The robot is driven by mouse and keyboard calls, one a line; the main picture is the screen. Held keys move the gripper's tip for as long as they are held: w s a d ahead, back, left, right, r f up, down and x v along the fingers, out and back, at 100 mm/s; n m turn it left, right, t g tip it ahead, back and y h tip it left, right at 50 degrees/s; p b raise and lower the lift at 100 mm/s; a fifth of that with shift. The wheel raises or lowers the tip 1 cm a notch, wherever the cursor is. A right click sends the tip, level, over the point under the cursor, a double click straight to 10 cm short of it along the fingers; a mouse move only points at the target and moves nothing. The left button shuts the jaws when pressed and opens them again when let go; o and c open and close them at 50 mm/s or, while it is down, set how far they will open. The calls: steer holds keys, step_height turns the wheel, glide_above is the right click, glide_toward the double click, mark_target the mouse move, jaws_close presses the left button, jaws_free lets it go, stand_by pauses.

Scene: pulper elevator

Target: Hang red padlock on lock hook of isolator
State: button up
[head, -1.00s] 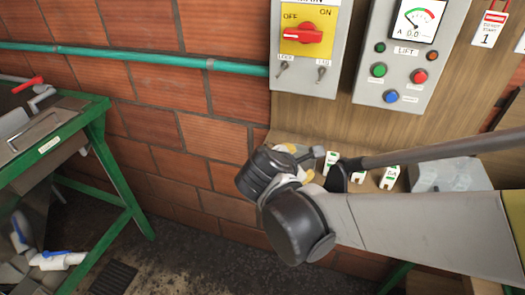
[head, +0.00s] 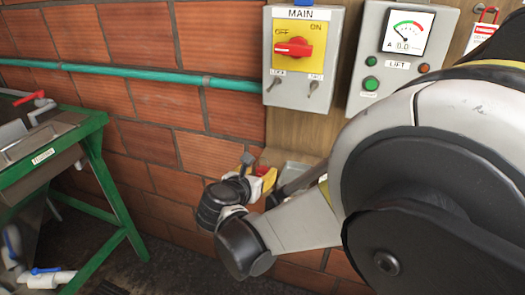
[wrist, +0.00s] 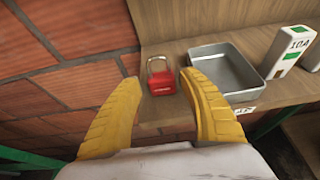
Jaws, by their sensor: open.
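The red padlock (wrist: 161,83) stands on the wooden shelf, shackle up, in the wrist view; it is not clear in the head view. My gripper (wrist: 160,79) is open, one yellow finger on either side of the padlock in the picture; whether they touch it I cannot tell. In the head view my gripper (head: 266,177) is small and partly hidden by my arm, low in front of the shelf. The isolator (head: 283,95) is a grey MAIN box with a red switch pointing to OFF. Its lock hook (head: 274,84) is at the lower left, above my gripper, with nothing on it.
A grey metal tray (wrist: 211,88) sits right of the padlock, with a white labelled block (wrist: 291,50) beyond. The LIFT panel (head: 397,65) is right of the isolator. A teal pipe (head: 150,73) runs along the brick wall. A green-framed table (head: 100,165) stands left.

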mark_target(263, 169)
steer(key=b+x, duration=0.1)
steer(key=x, duration=0.2)
steer(key=shift+w+d+f, duration=0.15)
steer(key=shift+f, duration=0.05)
steer(key=shift+r, duration=0.1)
steer(key=c, duration=1)
steer(key=shift+r, duration=0.1)
